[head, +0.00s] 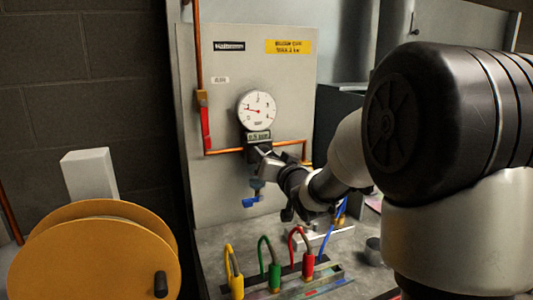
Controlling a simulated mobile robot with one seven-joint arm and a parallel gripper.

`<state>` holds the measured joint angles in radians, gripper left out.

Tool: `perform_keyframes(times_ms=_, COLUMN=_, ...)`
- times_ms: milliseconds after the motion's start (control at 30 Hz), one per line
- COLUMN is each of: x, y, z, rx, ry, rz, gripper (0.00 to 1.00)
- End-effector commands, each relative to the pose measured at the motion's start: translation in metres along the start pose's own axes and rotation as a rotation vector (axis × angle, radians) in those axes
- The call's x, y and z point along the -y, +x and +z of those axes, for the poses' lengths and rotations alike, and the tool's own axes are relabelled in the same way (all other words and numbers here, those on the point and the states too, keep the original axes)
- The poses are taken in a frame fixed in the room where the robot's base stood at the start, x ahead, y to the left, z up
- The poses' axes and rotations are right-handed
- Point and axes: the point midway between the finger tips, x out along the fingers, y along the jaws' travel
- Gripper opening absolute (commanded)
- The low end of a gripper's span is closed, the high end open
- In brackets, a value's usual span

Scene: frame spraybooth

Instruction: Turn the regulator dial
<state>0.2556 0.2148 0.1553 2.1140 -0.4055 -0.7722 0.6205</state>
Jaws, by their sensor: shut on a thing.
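The regulator sits on the grey panel, under a round white gauge (257,111) with a red needle pointing left. A small greenish readout (258,136) shows just below the gauge; its digits are too small to read surely. My gripper (262,152) reaches in from the right, just below the readout, and is shut on the regulator dial. The dial itself is mostly hidden behind my gripper, so I cannot see its angle. A blue valve handle (250,202) hangs below on the same pipework.
Copper pipe (228,151) runs along the panel (215,110), with a red sleeve (206,130) at left. Yellow, green (275,278) and red hose fittings stand on the bench below. A large orange reel (85,262) fills the lower left. A dark cylinder (373,250) stands at right.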

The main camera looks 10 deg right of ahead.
Motion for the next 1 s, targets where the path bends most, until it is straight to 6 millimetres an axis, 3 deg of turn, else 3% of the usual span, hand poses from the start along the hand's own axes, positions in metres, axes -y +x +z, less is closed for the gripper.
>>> perform_keyframes(times_ms=1000, x=-0.0006, y=0.0004, z=-0.0056, rx=0.019, ry=0.966, rz=-0.008, gripper=0.13)
